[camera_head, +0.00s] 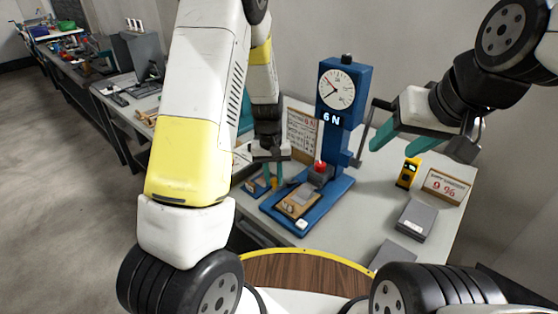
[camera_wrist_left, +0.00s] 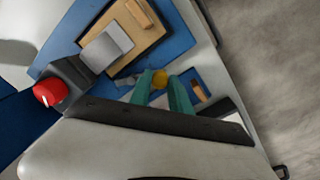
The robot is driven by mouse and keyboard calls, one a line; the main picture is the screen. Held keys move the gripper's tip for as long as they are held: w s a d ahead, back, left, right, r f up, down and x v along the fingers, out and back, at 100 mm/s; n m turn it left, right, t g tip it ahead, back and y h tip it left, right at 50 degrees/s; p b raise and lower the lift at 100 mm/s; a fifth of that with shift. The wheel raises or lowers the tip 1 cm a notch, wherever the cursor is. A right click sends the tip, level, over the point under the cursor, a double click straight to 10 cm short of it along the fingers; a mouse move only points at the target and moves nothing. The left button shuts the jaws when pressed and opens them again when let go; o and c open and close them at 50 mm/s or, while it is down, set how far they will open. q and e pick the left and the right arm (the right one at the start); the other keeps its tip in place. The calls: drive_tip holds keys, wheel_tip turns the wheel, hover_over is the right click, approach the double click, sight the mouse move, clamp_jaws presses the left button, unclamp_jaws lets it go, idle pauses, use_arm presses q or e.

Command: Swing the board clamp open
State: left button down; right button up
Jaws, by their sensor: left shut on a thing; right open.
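The press (camera_head: 335,110) is blue, with a dial and a "6 N" readout. A tan board (camera_head: 298,204) lies on its blue base; the board also shows in the left wrist view (camera_wrist_left: 118,28). My left gripper (camera_head: 273,180) is beside the base, fingers pointing down. In the left wrist view its teal fingers (camera_wrist_left: 168,90) are shut on a yellow knob (camera_wrist_left: 159,78). My right gripper (camera_head: 395,132) is open and empty, right of the press.
A red knob (camera_head: 320,167) on a dark block stands behind the board. A yellow device (camera_head: 408,172), a "9 %" sign (camera_head: 445,186) and a grey box (camera_head: 416,220) stand on the right of the table. A notice board (camera_head: 301,130) stands behind the press.

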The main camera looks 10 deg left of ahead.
use_arm(q)
drive_tip(key=shift+s+d+n, duration=0.25)
drive_tip(key=shift+n, duration=0.5)
drive_tip(key=shift+s+d+n, duration=0.2)
drive_tip(key=shift+d+n, duration=0.05)
drive_tip(key=shift+n, duration=0.55)
drive_tip(key=shift+s+d+n, duration=0.25)
drive_tip(key=shift+n, duration=0.5)
drive_tip(key=shift+d, duration=0.1)
drive_tip(key=c, duration=1.2)
unclamp_jaws()
drive_tip(key=shift+r, duration=0.1)
wheel_tip(320, 180, up, 8)
drive_tip(key=shift+s+a, duration=0.15)
drive_tip(key=shift+a, duration=0.05)
